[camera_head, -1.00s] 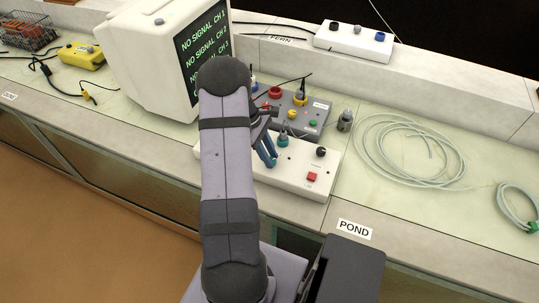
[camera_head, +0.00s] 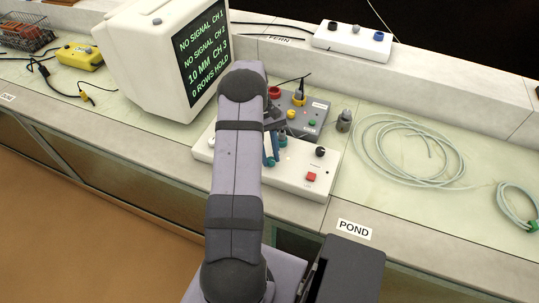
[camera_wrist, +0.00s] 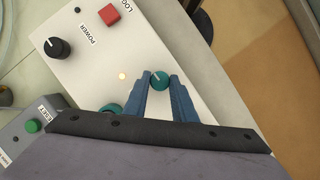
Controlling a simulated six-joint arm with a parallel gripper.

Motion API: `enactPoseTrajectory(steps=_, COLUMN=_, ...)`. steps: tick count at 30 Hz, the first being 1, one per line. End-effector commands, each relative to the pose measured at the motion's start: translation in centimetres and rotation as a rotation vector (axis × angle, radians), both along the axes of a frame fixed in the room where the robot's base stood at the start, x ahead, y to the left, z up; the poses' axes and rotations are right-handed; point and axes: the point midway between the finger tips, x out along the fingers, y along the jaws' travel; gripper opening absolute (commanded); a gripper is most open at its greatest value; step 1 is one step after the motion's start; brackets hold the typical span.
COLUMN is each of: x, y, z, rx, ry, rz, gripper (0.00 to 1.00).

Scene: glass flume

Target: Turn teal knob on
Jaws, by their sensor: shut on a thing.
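My gripper (camera_wrist: 160,82) has blue fingers closed on a teal knob (camera_wrist: 159,80) on the white control box (camera_wrist: 75,90). The knob's top, with a pale pointer mark, shows between the fingertips in the wrist view. A second teal knob (camera_wrist: 110,108) is partly hidden beside the left finger. The monitor (camera_head: 205,50) reads "NO SIGNAL" for CH 1 and CH 2, "10 MM CH 3" and "0 ROWS HOLD".
The white box also has a black POWER knob (camera_wrist: 57,47) and a red button (camera_wrist: 109,12). A grey box (camera_head: 310,118) with coloured knobs stands right behind it. Coiled clear tubing (camera_head: 405,150) lies to the right. A white box (camera_head: 352,40) sits on the back ledge.

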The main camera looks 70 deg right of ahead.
Motion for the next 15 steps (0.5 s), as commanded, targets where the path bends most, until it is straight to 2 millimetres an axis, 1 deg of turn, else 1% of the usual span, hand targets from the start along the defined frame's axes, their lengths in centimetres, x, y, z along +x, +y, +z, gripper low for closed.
enactPoseTrajectory(steps=6, x=-0.01, y=-0.09, z=0.08, rx=-0.002, ry=-0.001, rz=-0.039, gripper=0.02)
enactPoseTrajectory(steps=15, x=-0.01, y=-0.1, z=0.08, rx=-0.002, ry=-0.001, rz=-0.044, gripper=0.02)
